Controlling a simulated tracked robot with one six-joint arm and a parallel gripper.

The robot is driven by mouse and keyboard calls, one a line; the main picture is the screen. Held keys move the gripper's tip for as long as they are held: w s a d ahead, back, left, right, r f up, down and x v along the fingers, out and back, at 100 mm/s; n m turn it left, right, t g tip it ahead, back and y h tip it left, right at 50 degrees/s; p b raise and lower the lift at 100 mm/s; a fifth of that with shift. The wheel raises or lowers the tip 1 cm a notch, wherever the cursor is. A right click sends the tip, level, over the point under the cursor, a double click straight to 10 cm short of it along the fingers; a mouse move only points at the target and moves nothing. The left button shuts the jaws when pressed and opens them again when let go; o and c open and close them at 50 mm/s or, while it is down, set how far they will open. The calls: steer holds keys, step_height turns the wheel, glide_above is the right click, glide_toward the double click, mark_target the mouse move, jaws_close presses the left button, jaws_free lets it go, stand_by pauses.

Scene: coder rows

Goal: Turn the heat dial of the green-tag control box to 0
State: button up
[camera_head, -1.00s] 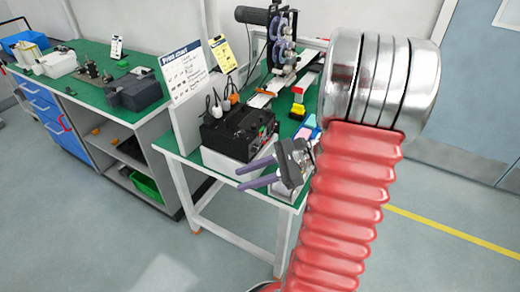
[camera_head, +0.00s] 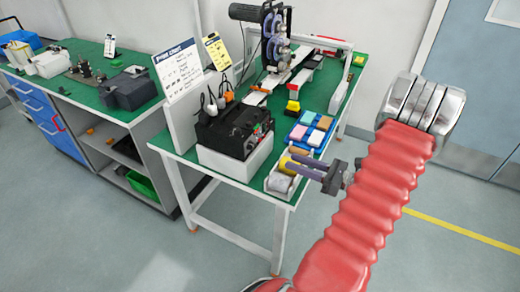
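A black control box (camera_head: 228,128) stands on a white block (camera_head: 232,163) at the left front of the green-topped table. Its front faces right and carries small red and green details (camera_head: 262,132). I cannot make out a dial, its pointer or a tag clearly. My gripper (camera_head: 288,162) is to the right of the box at the table's front right edge, apart from it. Its two purple-grey fingers point left, with a narrow gap between them, and look open and empty. They overlap a small tray (camera_head: 279,183) with a yellow roll in it.
Plugs with dark cables (camera_head: 218,101) stand behind the box. A blue tray of coloured blocks (camera_head: 310,131) lies to its right. A white board with writing (camera_head: 178,70) stands at the left edge. A machine with blue-grey rollers (camera_head: 276,38) is at the back. Floor is clear in front.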

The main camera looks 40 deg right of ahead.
mark_target(254, 148)
steer(key=x, duration=1.3)
steer(key=shift+w+a, duration=0.1)
steer(key=shift+w, duration=0.3)
steer(key=shift+c, duration=0.3)
jaws_close()
